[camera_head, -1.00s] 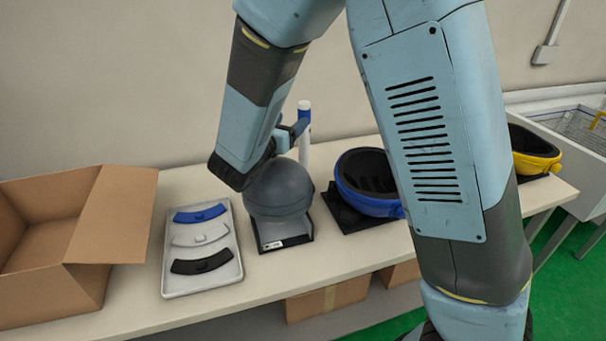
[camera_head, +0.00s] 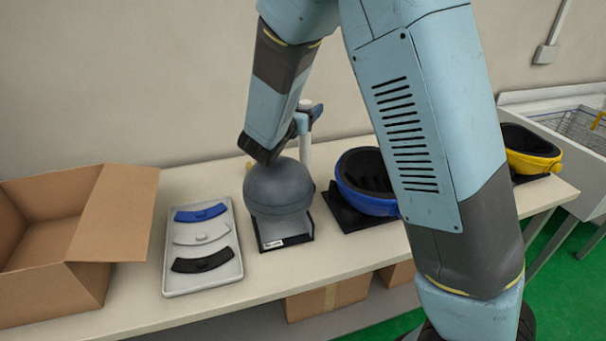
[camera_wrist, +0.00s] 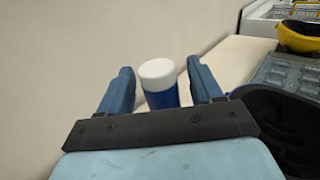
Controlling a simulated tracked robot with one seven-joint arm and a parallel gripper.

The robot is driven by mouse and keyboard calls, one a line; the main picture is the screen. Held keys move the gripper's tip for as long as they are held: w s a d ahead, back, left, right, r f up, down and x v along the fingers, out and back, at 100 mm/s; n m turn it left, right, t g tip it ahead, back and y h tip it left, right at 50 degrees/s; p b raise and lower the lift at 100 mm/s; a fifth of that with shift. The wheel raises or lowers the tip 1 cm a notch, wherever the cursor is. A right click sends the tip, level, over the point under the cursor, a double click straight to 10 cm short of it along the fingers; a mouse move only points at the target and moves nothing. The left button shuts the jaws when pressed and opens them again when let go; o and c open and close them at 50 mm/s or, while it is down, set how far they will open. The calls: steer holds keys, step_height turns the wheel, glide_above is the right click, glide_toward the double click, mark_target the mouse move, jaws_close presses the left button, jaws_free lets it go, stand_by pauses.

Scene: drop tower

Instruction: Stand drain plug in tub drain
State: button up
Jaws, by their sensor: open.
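No drain plug or tub drain can be made out in either view. My gripper (camera_head: 311,113) is open at the white tube (camera_head: 305,152) standing behind the grey dome. In the wrist view my gripper (camera_wrist: 160,72) has its two blue fingers on either side of a cylinder with a white top and blue body (camera_wrist: 162,93). A gap shows on both sides, so the fingers look apart from it. The cylinder's lower part is hidden by my gripper.
A grey dome (camera_head: 278,188) sits on a black stand. A tray (camera_head: 205,284) holds blue, white and black curved pieces. An open cardboard box (camera_head: 112,215) is at left. Blue (camera_head: 362,199) and yellow (camera_head: 530,160) black-lined shells stand to the right, partly near my arm.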

jaws_close()
stand_by(0.5)
